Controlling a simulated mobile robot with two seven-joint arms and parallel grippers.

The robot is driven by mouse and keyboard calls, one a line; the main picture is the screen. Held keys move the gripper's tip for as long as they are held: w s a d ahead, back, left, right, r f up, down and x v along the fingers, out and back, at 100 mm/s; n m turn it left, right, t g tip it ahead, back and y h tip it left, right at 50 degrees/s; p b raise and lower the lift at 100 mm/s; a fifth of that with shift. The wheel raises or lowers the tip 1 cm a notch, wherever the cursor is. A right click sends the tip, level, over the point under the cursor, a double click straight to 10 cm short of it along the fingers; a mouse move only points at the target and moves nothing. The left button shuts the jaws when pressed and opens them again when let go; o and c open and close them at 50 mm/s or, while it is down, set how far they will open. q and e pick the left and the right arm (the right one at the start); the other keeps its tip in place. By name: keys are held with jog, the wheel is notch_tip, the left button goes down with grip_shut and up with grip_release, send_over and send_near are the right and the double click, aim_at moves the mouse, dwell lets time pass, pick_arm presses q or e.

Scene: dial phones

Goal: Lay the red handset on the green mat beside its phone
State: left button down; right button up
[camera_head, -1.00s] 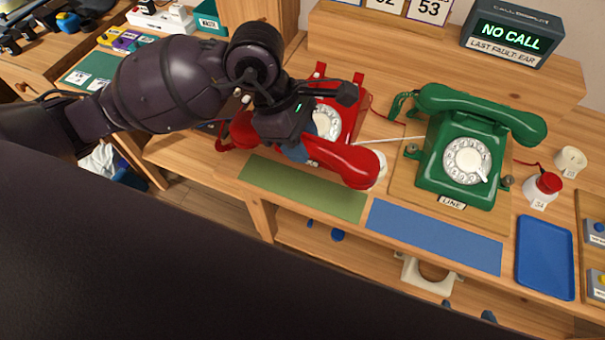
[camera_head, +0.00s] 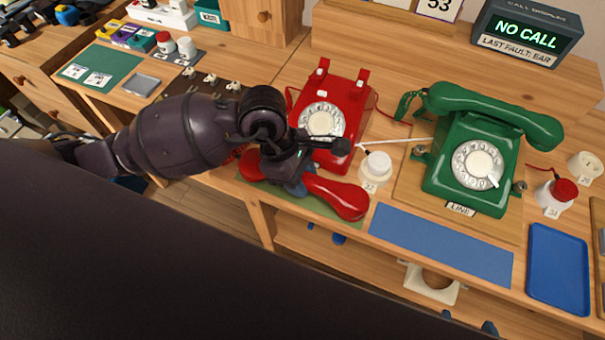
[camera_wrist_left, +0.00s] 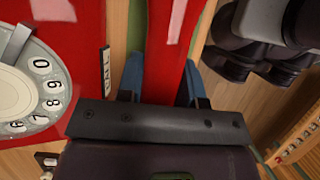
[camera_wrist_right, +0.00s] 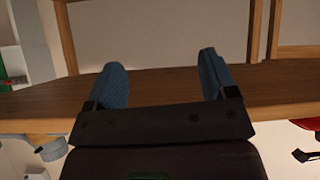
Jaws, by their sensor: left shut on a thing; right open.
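The red handset (camera_head: 338,196) is over the green mat (camera_head: 268,190), at the front of the red phone (camera_head: 338,115). I cannot tell whether it touches the mat. My left gripper (camera_head: 303,187) is shut around the handset's grip; in the left wrist view its blue fingers (camera_wrist_left: 160,80) sit on either side of the red bar (camera_wrist_left: 166,60). The phone's cradle is empty. The arm and handset hide most of the mat. My right gripper (camera_wrist_right: 165,80) is open and empty in the right wrist view, away from the phones.
A green phone (camera_head: 470,160) with its handset on stands to the right. A blue mat (camera_head: 440,242) lies in front of it and a blue tray (camera_head: 558,268) further right. A white-capped pot (camera_head: 376,166) stands close to the handset's right end.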

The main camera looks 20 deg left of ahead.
pick_arm(q)
jog(key=shift+r, duration=0.15)
jog(key=shift+f, duration=0.2)
pick_arm(e)
jog(key=shift+w+d+r, duration=0.1)
jog(key=shift+w+r, duration=0.15)
jog(key=shift+w, duration=0.05)
pick_arm(q)
jog(key=c, duration=0.8)
grip_release()
pick_arm(e)
jog(key=shift+s+f, duration=0.1)
jog(key=shift+f, duration=0.05)
pick_arm(q)
jog(key=shift+a+r, duration=0.1)
jog(key=shift+r, duration=0.4)
jog(key=p+v, duration=0.2)
jog(key=v, duration=0.8)
jog(key=shift+a+r, duration=0.25)
jog(key=shift+r, duration=0.35)
pick_arm(e)
jog(key=shift+s+r, duration=0.1)
jog(key=shift+r, duration=0.65)
